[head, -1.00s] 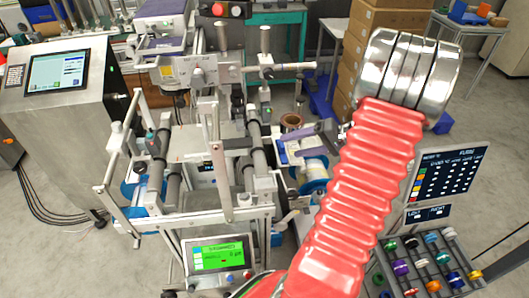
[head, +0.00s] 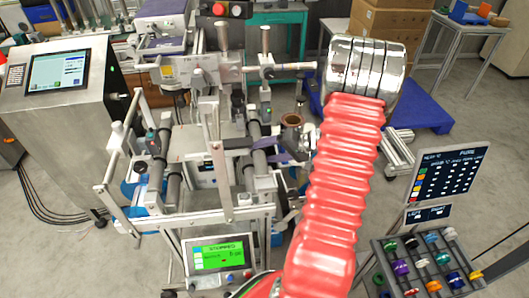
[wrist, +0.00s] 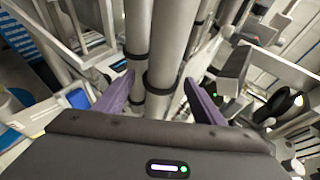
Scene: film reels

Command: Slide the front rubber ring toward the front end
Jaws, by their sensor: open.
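In the wrist view my gripper (wrist: 160,101) is open, one purple finger on each side of two grey rollers running away from me. Dark rubber rings sit around them: one on the left roller (wrist: 137,56) and one on the right roller (wrist: 157,86), nearly between the fingertips. No finger is visibly closed on a ring. I cannot tell for sure which ring is the front one.
A metal post (head: 218,180) and a crossbar (head: 232,214) stand near the rollers. A green-screen panel (head: 222,255) is at the machine's front. A control cabinet (head: 62,100) stands left; a rack of coloured rings (head: 430,262) stands front right. Open floor lies beyond.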

